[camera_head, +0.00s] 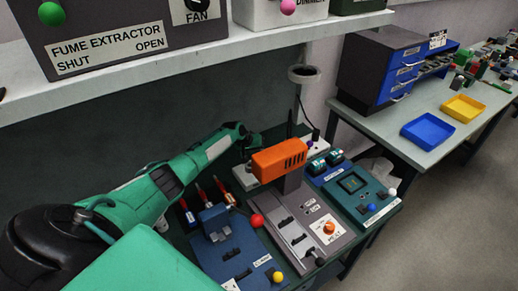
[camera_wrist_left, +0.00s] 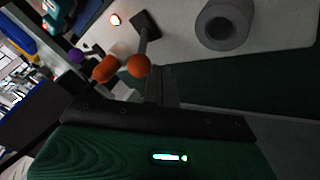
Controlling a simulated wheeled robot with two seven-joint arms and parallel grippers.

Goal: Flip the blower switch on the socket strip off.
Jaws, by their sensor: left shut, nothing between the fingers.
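The socket strip (camera_head: 243,179) is a pale bar at the back of the bench, partly hidden behind the orange block. In the left wrist view the pale surface (camera_wrist_left: 270,30) fills the top, with a black square switch base, a lever ending in an orange ball (camera_wrist_left: 138,65) and a lit orange lamp (camera_wrist_left: 115,19). I cannot read a blower label. My left gripper (camera_head: 251,139) is shut and empty above the strip's left part. Its dark fingers (camera_wrist_left: 162,84) appear close below the orange ball; contact is unclear. My right gripper is out of view.
The orange block (camera_head: 279,158) stands on a grey HEAT unit (camera_head: 297,231). A blue unit (camera_head: 229,250) with red and yellow knobs sits to its left. A side table (camera_head: 436,150) stands right.

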